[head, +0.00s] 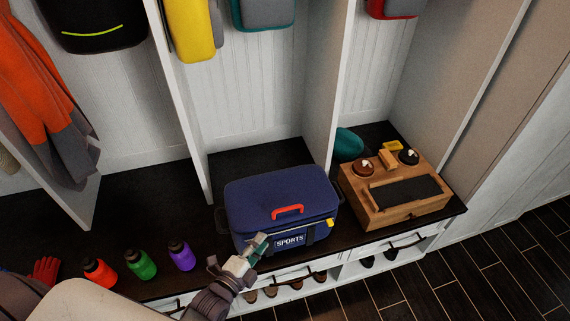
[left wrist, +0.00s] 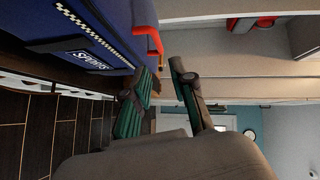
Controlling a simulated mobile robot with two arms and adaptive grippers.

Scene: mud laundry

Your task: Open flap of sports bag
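The blue sports bag (head: 270,190) stands upright on the dark bench with its top flap closed. A red handle (head: 287,211) is on the flap, and a "SPORTS" label (head: 290,241) is on the front. A yellow tab (head: 328,222) sits at the right end of the front seam. My left gripper (head: 263,242) is in front of the bag, left of the label. In the left wrist view its two green-padded fingers (left wrist: 160,80) are apart and hold nothing. The red handle (left wrist: 155,44) shows just beyond the fingertips; I cannot tell whether they touch it. My right gripper is not in view.
Red, green and purple bottles (head: 139,263) stand left of the bag, with a red glove (head: 45,270) further left. A wooden box (head: 375,211) stands close on the right. White dividers (head: 320,90) rise behind. Drawers and shoes are below the bench.

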